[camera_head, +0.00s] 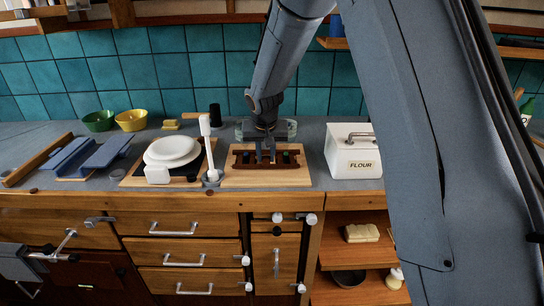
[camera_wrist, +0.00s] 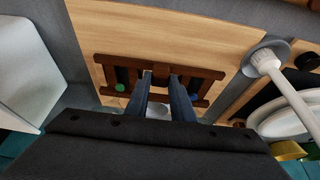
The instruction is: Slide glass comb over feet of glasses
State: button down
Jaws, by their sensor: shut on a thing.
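The glass comb appears to be the dark brown slatted wooden piece (camera_head: 243,166) lying on a light wooden board (camera_head: 270,181); it also shows in the wrist view (camera_wrist: 205,73). My gripper (camera_head: 266,158) points down at its middle, and its two blue fingers reach in between the slats in the wrist view (camera_wrist: 160,76). They are closed on the comb's middle part. A green round thing (camera_wrist: 120,87) shows in the left slots and a blue one (camera_wrist: 193,96) in the right slots. Clear glassy shapes (camera_head: 291,128) show behind my wrist; their feet cannot be made out.
A white brush (camera_head: 207,140) stands upright in a grey holder just left of the board. White plates (camera_head: 172,148) lie farther left, with green (camera_head: 98,121) and yellow (camera_head: 131,120) bowls behind. A white flour box (camera_head: 352,152) stands close on the right.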

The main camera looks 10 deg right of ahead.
jog(key=shift+w+r, duration=0.15)
jog(key=shift+w, duration=0.05)
jog(key=c, duration=1.5)
grip_release()
jog(key=shift+w, duration=0.1)
jog(key=shift+b+v, duration=1.1)
jog(key=shift+v, duration=2.75)
jog(key=s+d+f+g, duration=0.1)
jog(key=s+d+f, duration=0.1)
jog(key=s, duration=0.7)
jog(key=s+d+f+n+g, duration=0.1)
jog(key=s+d+f, duration=0.2)
jog(key=s, duration=0.7)
jog(key=s+d+f+g, duration=0.1)
jog(key=s+d, duration=0.3)
jog(key=s, duration=0.5)
jog(key=shift+s+f+n+y, duration=0.15)
jog(key=shift+f+n+y, duration=0.2)
jog(key=shift+f, duration=0.4)
